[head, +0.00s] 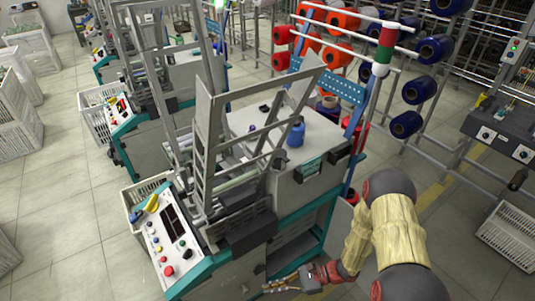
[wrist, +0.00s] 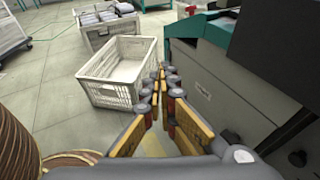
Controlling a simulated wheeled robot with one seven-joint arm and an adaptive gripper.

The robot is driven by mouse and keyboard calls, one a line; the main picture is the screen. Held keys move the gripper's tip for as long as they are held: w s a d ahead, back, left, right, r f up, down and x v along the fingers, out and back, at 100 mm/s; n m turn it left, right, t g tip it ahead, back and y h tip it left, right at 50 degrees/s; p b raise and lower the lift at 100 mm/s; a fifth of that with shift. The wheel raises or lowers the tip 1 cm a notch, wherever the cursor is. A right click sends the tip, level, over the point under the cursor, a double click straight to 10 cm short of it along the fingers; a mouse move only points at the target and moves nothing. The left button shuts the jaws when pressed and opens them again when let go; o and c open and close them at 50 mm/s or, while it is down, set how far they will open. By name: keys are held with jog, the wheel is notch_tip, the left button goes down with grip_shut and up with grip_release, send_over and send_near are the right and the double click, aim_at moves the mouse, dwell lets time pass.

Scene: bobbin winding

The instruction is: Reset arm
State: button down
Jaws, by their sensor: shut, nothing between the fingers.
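My arm (head: 398,230) reaches in from the lower right of the head view, low beside the nearest winding machine (head: 270,215). My gripper (head: 268,287) is near the bottom middle of that view, at the machine's lower front side. In the wrist view my gripper (wrist: 161,75) points away from the camera with its fingers together at the tips and nothing between them. A pale empty crate (wrist: 118,72) stands on the floor past the fingers. The grey machine body (wrist: 205,95) is close on the right.
The machine's control panel (head: 172,240) has buttons and a yellow object on its ledge. A blue bobbin (head: 296,134) stands on the machine top. Racks of red and blue spools (head: 405,124) stand behind. A white crate (head: 510,236) is at the right. Open floor (head: 75,210) lies left.

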jog(key=s+d+r+n+h, duration=0.4)
jog(key=d+r+n+h, duration=0.3)
jog(key=r, duration=0.5)
jog(key=s+d+r+n+h, duration=0.3)
jog(key=d+r+n+h, duration=0.2)
jog(key=d+r+n, duration=0.5)
jog(key=s+r+t+h, duration=0.2)
jog(key=r+t, duration=0.5)
jog(key=r, duration=1.3)
jog(key=shift+s+d+r, duration=0.2)
jog(key=shift+s+d, duration=0.1)
jog(key=shift+s, duration=0.35)
jog(key=shift+a, duration=0.1)
